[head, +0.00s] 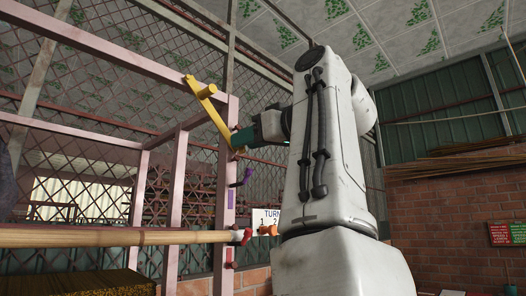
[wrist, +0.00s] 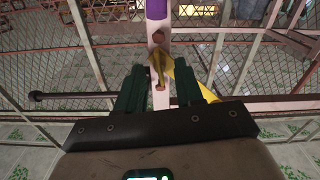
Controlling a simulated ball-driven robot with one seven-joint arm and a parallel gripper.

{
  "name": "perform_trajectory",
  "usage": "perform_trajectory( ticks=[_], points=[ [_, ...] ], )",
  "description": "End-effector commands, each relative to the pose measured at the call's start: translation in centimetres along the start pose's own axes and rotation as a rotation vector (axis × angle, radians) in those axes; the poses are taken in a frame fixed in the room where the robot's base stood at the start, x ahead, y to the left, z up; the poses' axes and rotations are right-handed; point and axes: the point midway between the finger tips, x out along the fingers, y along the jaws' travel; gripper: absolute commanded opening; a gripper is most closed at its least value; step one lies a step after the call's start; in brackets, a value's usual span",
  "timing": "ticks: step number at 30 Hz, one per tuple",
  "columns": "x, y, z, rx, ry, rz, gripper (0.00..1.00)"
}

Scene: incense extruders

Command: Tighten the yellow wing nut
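A yellow bar (head: 211,110) runs slantwise down to a pink post, and a small yellow part that looks like the wing nut (head: 239,150) sits at its lower end. My gripper (head: 240,139) has dark green fingers and is right at that part, partly hiding it. In the wrist view the narrow yellow wing nut (wrist: 158,66) stands in front of the pale post, between and a little beyond my fingertips (wrist: 160,72). The fingers are apart, with visible space on both sides, and I see no clear contact. The bar passes behind the right finger.
A purple wing nut (head: 246,177) sits below on the same post. Lower are red (head: 240,238) and orange (head: 268,231) fittings near a white sign (head: 266,217) and a bamboo-like pole (head: 110,238). Pink frame posts and mesh fill the left; a brick wall (head: 450,210) stands right.

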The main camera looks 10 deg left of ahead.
Motion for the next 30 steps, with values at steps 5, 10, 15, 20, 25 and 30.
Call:
perform_trajectory(
  ticks=[5, 10, 15, 20, 25, 30],
  points=[
    [0.36, -0.02, 0.06, 0.000, 0.000, 0.000, 0.36],
    [0.34, -0.01, 0.08, 0.000, 0.000, 0.000, 0.35],
    [0.32, -0.01, 0.07, 0.001, 0.000, 0.000, 0.19],
    [0.31, -0.01, 0.06, 0.001, 0.000, 0.000, 0.04],
    [0.31, -0.02, 0.06, 0.001, 0.000, -0.001, 0.00],
    [0.31, -0.02, 0.05, 0.002, 0.000, -0.001, 0.00]
  ],
)
